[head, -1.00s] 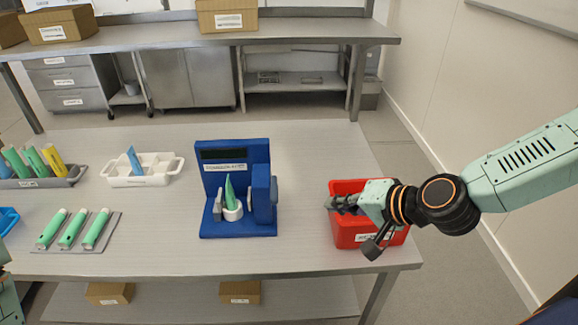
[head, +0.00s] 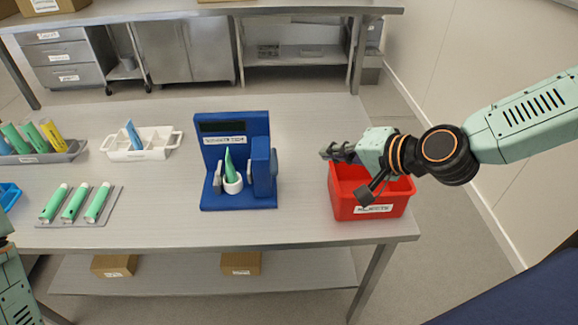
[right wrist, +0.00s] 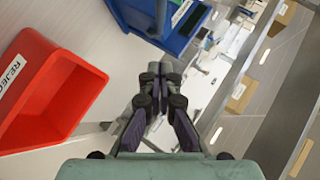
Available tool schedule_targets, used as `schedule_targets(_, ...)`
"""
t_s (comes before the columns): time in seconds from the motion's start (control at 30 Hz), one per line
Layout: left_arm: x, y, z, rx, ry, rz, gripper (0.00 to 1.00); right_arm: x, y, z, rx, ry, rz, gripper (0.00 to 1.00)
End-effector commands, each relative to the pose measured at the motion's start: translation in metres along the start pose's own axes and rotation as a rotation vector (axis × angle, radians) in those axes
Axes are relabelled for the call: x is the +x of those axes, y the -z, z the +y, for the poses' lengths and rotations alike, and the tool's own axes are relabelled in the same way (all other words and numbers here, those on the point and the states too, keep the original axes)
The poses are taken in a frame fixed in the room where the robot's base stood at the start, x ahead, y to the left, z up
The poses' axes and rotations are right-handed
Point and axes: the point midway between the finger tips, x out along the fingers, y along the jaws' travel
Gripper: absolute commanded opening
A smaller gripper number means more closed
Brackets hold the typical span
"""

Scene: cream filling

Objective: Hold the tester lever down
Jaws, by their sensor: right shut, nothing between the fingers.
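The blue tester (head: 209,166) stands on the table in the middle of the head view, with a dark display and a label on its back panel. A green tube (head: 229,165) stands in the white round holder (head: 232,186) on it. A blue block (head: 262,165) rises at its right side; I cannot make out the lever clearly. My right gripper (head: 326,152) is shut and empty, to the right of the tester and apart from it, above the red bin's back left edge. The right wrist view shows its closed fingers (right wrist: 160,72) and part of the blue tester (right wrist: 150,22). My left gripper is not in view.
The red rejects bin (head: 345,205) stands at the table's right edge, close under my right gripper. A white divided tray (head: 154,153), a grey rack (head: 70,157) with tubes, and several green tubes on a grey plate (head: 113,192) lie left. Table between tester and bin is clear.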

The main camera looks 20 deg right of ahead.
Motion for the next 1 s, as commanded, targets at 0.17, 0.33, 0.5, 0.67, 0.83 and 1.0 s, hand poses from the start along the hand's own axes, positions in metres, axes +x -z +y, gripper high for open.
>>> schedule_targets(0.17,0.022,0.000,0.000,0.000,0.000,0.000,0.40,0.013,-0.002,0.004,-0.006,-0.001,-0.001,0.00)
schedule_targets(0.33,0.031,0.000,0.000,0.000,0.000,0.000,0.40,0.023,0.000,0.004,-0.006,-0.004,0.003,0.00)
schedule_targets(0.5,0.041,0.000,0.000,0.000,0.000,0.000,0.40,0.035,-0.002,0.003,-0.005,-0.004,-0.001,0.00)
schedule_targets(0.67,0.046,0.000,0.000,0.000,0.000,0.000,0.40,0.046,-0.001,0.003,-0.005,-0.005,0.001,0.00)
schedule_targets(0.83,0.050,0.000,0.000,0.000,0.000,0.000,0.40,0.060,-0.002,0.002,-0.006,-0.003,-0.002,0.00)
schedule_targets(1.0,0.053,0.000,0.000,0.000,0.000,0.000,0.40,0.076,-0.001,0.002,-0.005,-0.005,-0.001,0.00)
